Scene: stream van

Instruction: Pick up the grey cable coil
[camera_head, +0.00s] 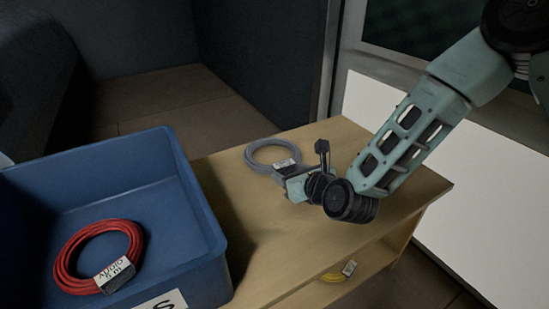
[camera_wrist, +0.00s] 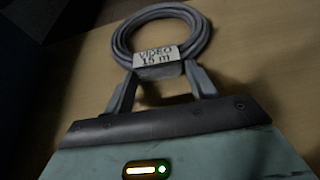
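The grey cable coil (camera_head: 257,146) lies flat on the wooden table, near its far edge. In the wrist view the coil (camera_wrist: 124,40) carries a white label reading "VIDEO 15 m" on its near side. My gripper (camera_wrist: 160,74) is open, with its two fingers spread apart on either side of the labelled near part. Whether the fingertips touch the cable cannot be told. In the head view my gripper (camera_head: 284,173) reaches the coil's near right side, and the wrist hides part of the fingers.
A blue crate (camera_head: 200,215) stands at the left, holding a red cable coil (camera_head: 66,262) with a label. A yellow cable (camera_head: 333,278) with a tag lies on a shelf under the table (camera_head: 270,240). The tabletop between crate and gripper is clear.

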